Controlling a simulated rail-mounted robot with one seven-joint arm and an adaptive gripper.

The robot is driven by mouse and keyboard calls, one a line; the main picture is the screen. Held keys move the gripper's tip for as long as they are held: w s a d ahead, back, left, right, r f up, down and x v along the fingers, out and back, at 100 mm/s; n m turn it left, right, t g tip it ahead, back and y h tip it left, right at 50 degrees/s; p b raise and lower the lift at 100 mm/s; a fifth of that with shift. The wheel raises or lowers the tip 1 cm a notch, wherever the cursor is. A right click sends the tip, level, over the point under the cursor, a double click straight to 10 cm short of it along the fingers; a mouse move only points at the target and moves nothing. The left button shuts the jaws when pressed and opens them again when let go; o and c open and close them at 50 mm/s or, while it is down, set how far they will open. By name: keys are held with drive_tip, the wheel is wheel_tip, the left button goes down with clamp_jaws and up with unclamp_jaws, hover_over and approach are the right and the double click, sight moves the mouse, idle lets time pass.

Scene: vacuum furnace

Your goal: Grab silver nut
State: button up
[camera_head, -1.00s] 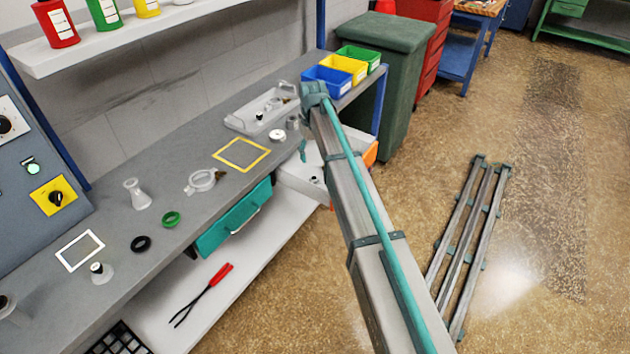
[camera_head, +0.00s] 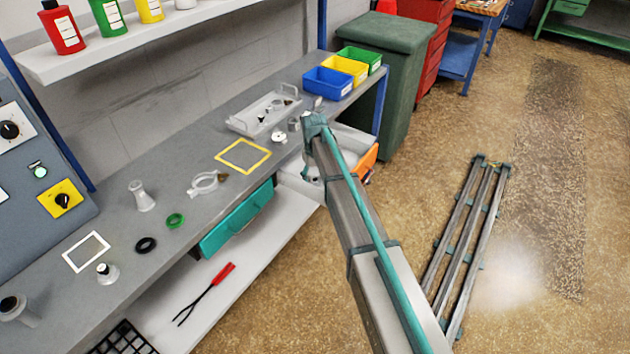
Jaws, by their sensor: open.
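A small grey metallic piece (camera_head: 293,125) stands on the grey bench near the far end, just left of my arm's teal end joint. It may be the silver nut, but it is too small to be sure. Another small grey piece (camera_head: 318,103) lies just beyond that joint. A white round part with a dark centre (camera_head: 279,137) sits in front of them. My arm reaches from the bottom of the picture to the bench edge. My gripper cannot be made out; the arm appears to hide it.
A pale tray (camera_head: 264,115) with small parts lies behind, and blue (camera_head: 328,82), yellow and green bins stand at the bench end. A yellow square outline (camera_head: 243,156) on the bench is empty. A white open drawer (camera_head: 298,185) is below my arm's end.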

clamp_jaws()
drive_tip(key=shift+r, duration=0.2)
idle(0.3)
